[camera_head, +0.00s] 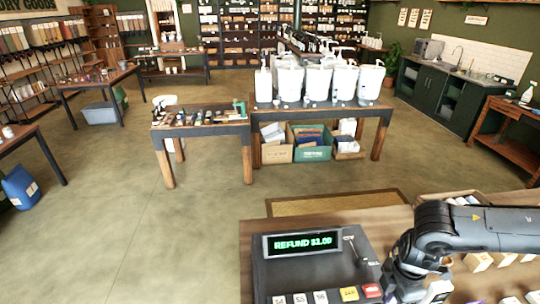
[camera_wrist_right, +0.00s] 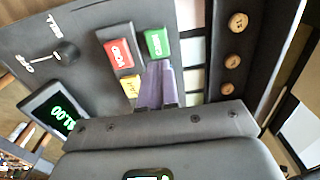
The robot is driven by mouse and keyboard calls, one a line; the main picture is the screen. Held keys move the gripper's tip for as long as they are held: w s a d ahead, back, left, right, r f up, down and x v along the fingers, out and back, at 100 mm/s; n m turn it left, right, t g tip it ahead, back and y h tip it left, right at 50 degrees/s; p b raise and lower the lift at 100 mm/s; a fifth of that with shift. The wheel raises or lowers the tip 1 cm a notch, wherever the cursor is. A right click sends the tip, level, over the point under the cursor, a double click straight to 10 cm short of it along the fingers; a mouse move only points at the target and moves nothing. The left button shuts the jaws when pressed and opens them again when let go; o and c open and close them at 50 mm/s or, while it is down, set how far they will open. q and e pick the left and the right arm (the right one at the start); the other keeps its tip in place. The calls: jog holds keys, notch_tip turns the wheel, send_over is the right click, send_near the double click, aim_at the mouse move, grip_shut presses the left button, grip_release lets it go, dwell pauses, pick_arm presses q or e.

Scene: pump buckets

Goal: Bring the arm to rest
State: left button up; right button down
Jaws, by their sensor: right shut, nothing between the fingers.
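My right arm (camera_head: 455,228) comes in from the right in the head view and bends down over the right side of a dark cash register (camera_head: 290,268). In the wrist view my right gripper (camera_wrist_right: 158,75) is shut and empty, its fingertips over the register's keys. They are just below a green key (camera_wrist_right: 157,43) and beside a red key (camera_wrist_right: 118,55) and a partly hidden yellow key (camera_wrist_right: 131,86). I cannot tell whether they touch a key. The register's display (camera_head: 302,242) reads "REFUND $1.00". My left gripper is in neither view.
The register stands on a wooden counter (camera_head: 256,234). Small boxes (camera_head: 478,261) lie on the counter at right, close to my arm. Round wooden pieces (camera_wrist_right: 235,60) line a dark strip beside the keys. Beyond, a table (camera_head: 318,109) bears several white pump buckets (camera_head: 318,82); open floor lies between.

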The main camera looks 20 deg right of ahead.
jog(key=s+a+f+m+t+y+p, duration=0.1)
jog(key=s+a+f+m+y+p, duration=0.2)
jog(key=a, duration=0.4)
jog(key=s+a+f+m+t+y+p, duration=0.1)
jog(key=s+a+f+y+p, duration=0.2)
jog(key=a, duration=0.4)
jog(key=w+a+r+m+t+h+p, duration=0.35)
jog(key=w+a+r+m+t, duration=0.3)
jog(key=a+m, duration=0.35)
jog(key=s+d+f+n+g+h, duration=0.1)
jog(key=s+d+f+g+h, duration=0.1)
jog(key=s+g, duration=0.3)
jog(key=s+d, duration=0.1)
jog(key=s, duration=0.2)
jog(key=shift+s+d+n, duration=0.35)
jog(key=shift+s+n, duration=0.05)
jog(key=shift+h, duration=0.25)
